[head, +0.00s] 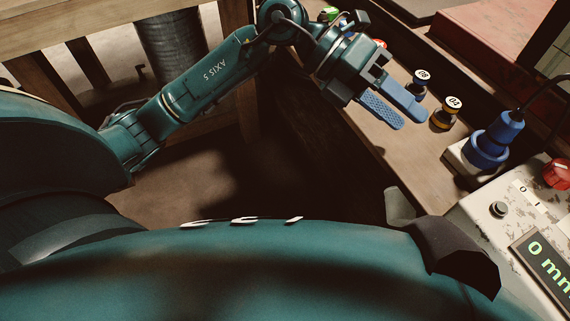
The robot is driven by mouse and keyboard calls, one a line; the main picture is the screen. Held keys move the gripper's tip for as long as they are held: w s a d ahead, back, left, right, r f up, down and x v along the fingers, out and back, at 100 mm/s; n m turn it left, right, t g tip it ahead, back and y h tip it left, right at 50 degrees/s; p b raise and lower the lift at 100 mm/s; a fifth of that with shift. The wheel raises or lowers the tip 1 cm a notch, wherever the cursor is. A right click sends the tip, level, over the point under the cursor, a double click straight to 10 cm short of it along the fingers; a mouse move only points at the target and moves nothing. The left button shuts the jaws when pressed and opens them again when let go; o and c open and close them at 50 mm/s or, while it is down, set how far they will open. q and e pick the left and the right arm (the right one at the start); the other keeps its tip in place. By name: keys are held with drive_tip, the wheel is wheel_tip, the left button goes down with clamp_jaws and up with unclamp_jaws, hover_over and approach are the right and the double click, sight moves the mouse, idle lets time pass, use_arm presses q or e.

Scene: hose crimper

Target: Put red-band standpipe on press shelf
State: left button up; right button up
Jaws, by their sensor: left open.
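My left gripper (408,120) reaches in from the upper left, with its two blue fingers apart and nothing visible between them. It is over the near edge of a wooden shelf (427,155). A small red part (380,43) shows just behind the gripper; most of it is hidden, and I cannot tell whether it is the red-band standpipe. To the right of the fingers stand two dark pieces with round white numbered tops, one marked 06 (421,77) and one with a yellow-orange band (446,113). My right gripper is not in view.
A blue fitting (487,149) on a pale block stands at the right of the shelf, with a black cable. A worn control box (500,235) with a red knob and display is at lower right. A green-topped piece (329,14) and large red box (495,40) are farther back.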

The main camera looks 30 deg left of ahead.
use_arm(q)
drive_tip(key=s+d+r+n+h, duration=0.2)
drive_tip(key=s+r+n+h, duration=0.15)
drive_tip(key=h, duration=0.35)
drive_tip(key=w+a+f+n+t+y, duration=0.1)
drive_tip(key=a+f+n+t+y, duration=0.5)
drive_tip(key=n+t, duration=0.65)
drive_tip(key=w+a+f+n+t+y, duration=0.1)
drive_tip(key=a+f+n+t+y, duration=0.5)
drive_tip(key=n, duration=1.2)
drive_tip(key=s+a+f+n+g+y, duration=0.2)
drive_tip(key=s+f+n+g+y, duration=0.2)
drive_tip(key=s+f, duration=0.4)
wheel_tip(320, 180, down, 4)
drive_tip(key=shift+f+n+g, duration=0.25)
drive_tip(key=shift+n+g, duration=0.1)
drive_tip(key=shift+n, duration=0.45)
drive_tip(key=shift+s, duration=0.15)
